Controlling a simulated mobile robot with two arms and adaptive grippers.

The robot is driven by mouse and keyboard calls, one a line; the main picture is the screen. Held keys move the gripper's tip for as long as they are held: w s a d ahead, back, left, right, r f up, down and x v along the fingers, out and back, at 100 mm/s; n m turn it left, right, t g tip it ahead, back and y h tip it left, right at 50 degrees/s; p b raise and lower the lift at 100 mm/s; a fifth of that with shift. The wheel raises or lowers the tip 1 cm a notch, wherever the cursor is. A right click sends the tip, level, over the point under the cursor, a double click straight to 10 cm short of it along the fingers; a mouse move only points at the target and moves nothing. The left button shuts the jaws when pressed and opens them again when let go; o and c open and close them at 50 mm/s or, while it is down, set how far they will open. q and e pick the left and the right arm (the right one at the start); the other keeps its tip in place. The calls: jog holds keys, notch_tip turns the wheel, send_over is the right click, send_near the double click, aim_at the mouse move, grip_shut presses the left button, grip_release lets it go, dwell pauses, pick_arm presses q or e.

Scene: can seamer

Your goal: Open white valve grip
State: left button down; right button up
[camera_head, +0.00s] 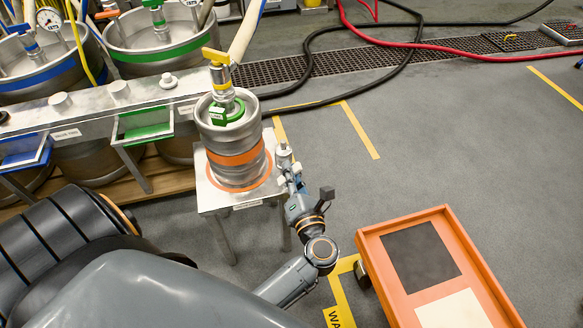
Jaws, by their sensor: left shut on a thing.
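My left gripper (288,165) is at the right edge of the small metal stand (215,196), beside the keg with the orange band (236,150). Its fingers are shut on a small pale grey-white piece (283,152). The piece is too small, and too covered by the fingers, for me to tell whether it is the white valve grip. The keg stands upright, with a green collar and a yellow-handled coupler (217,70) on top. My right gripper is not in view.
A metal bench (90,105) with pale round knobs runs along the left, with banded kegs (160,40) behind it. An orange tray (372,262) with a dark mat is at lower right. Black and red hoses cross the floor at the top. The grey floor at right is mostly clear.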

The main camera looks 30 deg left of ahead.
pick_arm(q)
jog(key=c, duration=1.4)
grip_release()
jog(key=shift+d, duration=0.1)
jog(key=v, duration=0.7)
jog(key=shift+s+d, duration=0.1)
jog(key=shift+s, duration=0.05)
